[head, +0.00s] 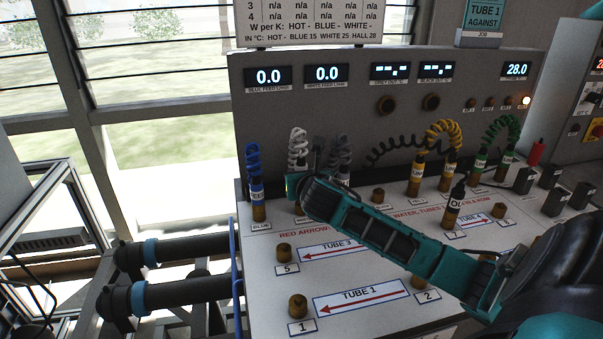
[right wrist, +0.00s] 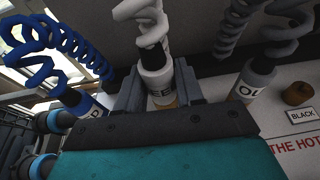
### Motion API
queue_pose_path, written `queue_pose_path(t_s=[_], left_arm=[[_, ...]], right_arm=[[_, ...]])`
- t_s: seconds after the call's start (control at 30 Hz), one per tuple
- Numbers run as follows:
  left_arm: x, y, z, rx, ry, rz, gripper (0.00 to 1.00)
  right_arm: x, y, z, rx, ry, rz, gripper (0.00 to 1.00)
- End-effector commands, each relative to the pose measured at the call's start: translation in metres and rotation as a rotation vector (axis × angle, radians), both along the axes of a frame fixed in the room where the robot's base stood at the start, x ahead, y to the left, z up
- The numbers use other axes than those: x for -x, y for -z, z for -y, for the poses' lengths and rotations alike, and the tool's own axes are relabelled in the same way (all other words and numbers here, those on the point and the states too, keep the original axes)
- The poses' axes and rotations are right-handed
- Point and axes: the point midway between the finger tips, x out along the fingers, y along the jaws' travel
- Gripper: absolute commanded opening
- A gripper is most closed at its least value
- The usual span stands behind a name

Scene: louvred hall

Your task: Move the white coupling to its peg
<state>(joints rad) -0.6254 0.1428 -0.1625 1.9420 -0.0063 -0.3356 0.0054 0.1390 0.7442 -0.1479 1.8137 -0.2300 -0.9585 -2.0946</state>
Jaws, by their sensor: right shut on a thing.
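The white coupling (right wrist: 155,72) stands upright between the two fingers of my right gripper (right wrist: 158,90) in the right wrist view. Its dark lettering is partly hidden, and a white coiled hose rises from its top. A bit of brass shows at its foot; I cannot tell whether it is seated on a peg. In the head view the white coil (head: 298,148) rises behind my right gripper (head: 295,187), which hides most of the coupling. Brass pegs stand on the panel: peg 5 (head: 284,254), peg 1 (head: 298,306) and others. My left gripper is not in view.
A blue coupling (head: 258,199) stands close on the left and a grey coupling (right wrist: 258,82) close on the right. Yellow (head: 416,180) and green (head: 480,162) couplings and an upright black-topped one (head: 455,206) stand farther right. My right arm crosses over the panel (head: 262,282).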

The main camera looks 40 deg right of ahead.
Motion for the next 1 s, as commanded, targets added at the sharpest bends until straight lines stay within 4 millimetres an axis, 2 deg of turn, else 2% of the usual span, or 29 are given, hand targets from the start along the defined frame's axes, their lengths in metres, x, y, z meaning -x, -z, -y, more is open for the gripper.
queue_pose_path(t_s=[0.37, 1.0], left_arm=[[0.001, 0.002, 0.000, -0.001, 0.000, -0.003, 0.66], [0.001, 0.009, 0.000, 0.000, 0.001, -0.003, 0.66]], right_arm=[[0.000, 0.003, 0.000, 0.000, 0.001, 0.000, 0.00], [0.000, 0.025, 0.000, 0.000, 0.000, 0.000, 0.00]])
